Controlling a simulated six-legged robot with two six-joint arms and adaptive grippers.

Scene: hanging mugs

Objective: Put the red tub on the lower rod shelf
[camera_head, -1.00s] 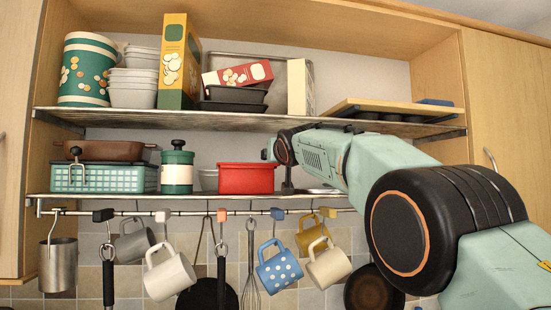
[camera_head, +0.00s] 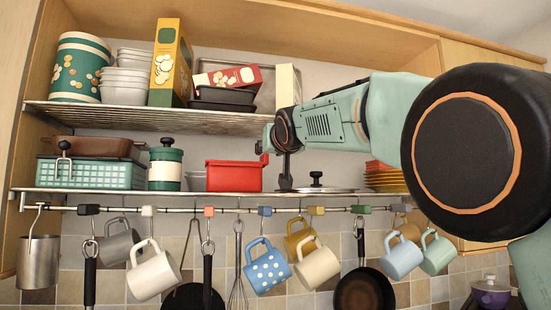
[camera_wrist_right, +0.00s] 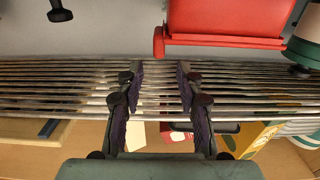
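The red tub (camera_head: 233,177) stands upright on the lower rod shelf (camera_head: 200,192) between small white bowls and a pot lid. In the wrist view the red tub (camera_wrist_right: 232,22) is at the top, apart from the fingertips. My right gripper (camera_head: 266,145) is just above and right of the tub's right end in the head view. Its fingers (camera_wrist_right: 160,78) are spread with nothing between them, in front of shelf rods. The head view shows little of the fingers. My left gripper is in neither view.
A green-white canister (camera_head: 165,167) is left of the tub. A black-knobbed lid (camera_head: 316,184) and stacked plates (camera_head: 384,178) are to its right. The upper shelf (camera_head: 200,120) with boxes runs overhead. Several mugs, including a dotted blue one (camera_head: 268,268), hang below.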

